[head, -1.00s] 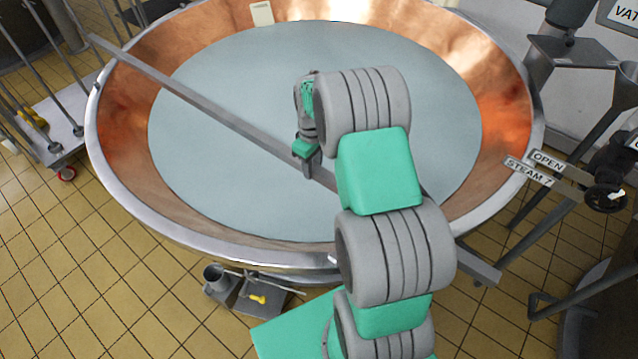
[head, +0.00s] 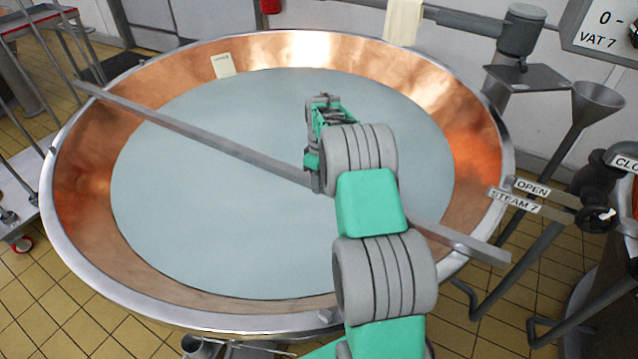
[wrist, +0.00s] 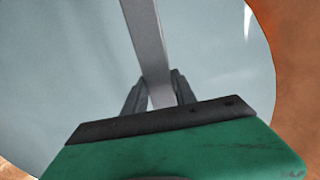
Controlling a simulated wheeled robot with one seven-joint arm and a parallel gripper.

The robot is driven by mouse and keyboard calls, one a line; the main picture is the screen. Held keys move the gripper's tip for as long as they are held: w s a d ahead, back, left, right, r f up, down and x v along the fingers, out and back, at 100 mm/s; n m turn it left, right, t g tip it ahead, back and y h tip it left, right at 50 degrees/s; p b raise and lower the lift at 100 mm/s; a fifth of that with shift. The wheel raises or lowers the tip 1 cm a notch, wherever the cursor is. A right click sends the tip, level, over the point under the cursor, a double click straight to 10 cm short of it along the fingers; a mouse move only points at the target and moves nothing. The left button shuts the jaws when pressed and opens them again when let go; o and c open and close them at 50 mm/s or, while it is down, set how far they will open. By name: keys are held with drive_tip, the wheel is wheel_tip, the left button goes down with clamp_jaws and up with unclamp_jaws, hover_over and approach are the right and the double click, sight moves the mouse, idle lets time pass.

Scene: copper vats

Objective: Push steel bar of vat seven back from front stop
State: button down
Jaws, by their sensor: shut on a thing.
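The steel bar (head: 200,139) lies across the round copper vat (head: 85,200), slanting from the back left rim to the right front rim, both ends past the rim. Pale liquid (head: 240,225) fills the vat under it. My gripper (head: 317,183) is at the bar near the middle of the vat, partly hidden by my own arm in the head view. In the wrist view my gripper (wrist: 158,92) has one finger on each side of the bar (wrist: 145,40) and is shut on it.
A "VAT 7" sign (head: 598,38) hangs at the upper right. A small white tag (head: 223,66) is on the back inner wall.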

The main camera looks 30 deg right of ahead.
drive_tip(key=c, duration=1)
unclamp_jaws()
drive_tip(key=shift+a, duration=0.15)
drive_tip(key=shift+r, duration=0.1)
wheel_tip(320, 180, up, 8)
drive_tip(key=shift+f, duration=0.15)
